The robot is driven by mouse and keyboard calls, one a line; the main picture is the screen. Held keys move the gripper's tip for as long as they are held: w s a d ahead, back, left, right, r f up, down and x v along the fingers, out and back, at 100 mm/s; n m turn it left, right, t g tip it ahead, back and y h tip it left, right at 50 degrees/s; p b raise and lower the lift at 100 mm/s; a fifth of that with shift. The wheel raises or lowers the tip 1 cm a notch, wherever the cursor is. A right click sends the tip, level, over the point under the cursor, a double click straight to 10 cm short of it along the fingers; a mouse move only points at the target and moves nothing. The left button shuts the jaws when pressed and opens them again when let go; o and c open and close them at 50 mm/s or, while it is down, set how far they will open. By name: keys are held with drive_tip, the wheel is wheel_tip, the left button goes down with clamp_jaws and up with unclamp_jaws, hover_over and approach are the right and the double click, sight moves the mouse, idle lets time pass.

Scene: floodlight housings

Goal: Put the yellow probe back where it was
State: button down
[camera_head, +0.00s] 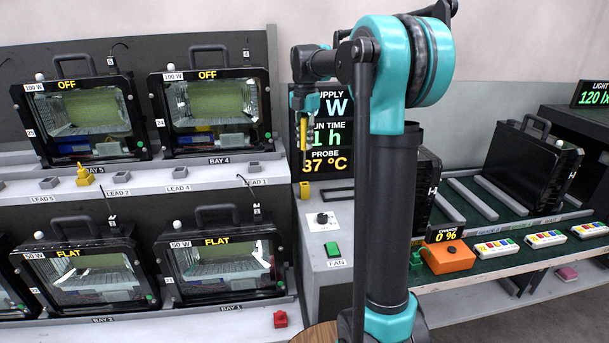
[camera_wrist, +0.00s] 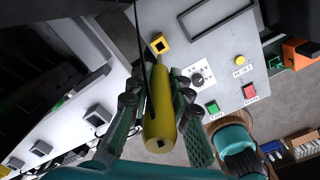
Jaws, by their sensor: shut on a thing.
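The yellow probe (camera_head: 303,143) hangs upright, tip down, from my gripper (camera_head: 304,112) in the head view. In the wrist view my gripper (camera_wrist: 156,92) is shut on the probe (camera_wrist: 162,125), with a finger on each side of it. A yellow square holder with a dark opening (camera_wrist: 160,43) sits on the grey supply cabinet, beyond the probe tip in the wrist view. The holder (camera_head: 304,190) shows below the probe in the head view, apart from it. A dark cable crosses the probe in the wrist view.
The black display (camera_head: 320,130) reads PROBE 37 °C and stands close behind the probe. The cabinet top (camera_head: 323,270) carries a knob (camera_head: 322,219) and a green button (camera_head: 332,249). Floodlight housings (camera_head: 212,110) fill the shelves at left. A bench with an orange box (camera_head: 449,259) is at right.

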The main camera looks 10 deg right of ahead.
wheel_tip(320, 180, down, 12)
idle(0.5)
drive_tip(key=c, duration=1.4)
unclamp_jaws()
wheel_tip(320, 180, up, 12)
drive_tip(key=shift+r, duration=0.1)
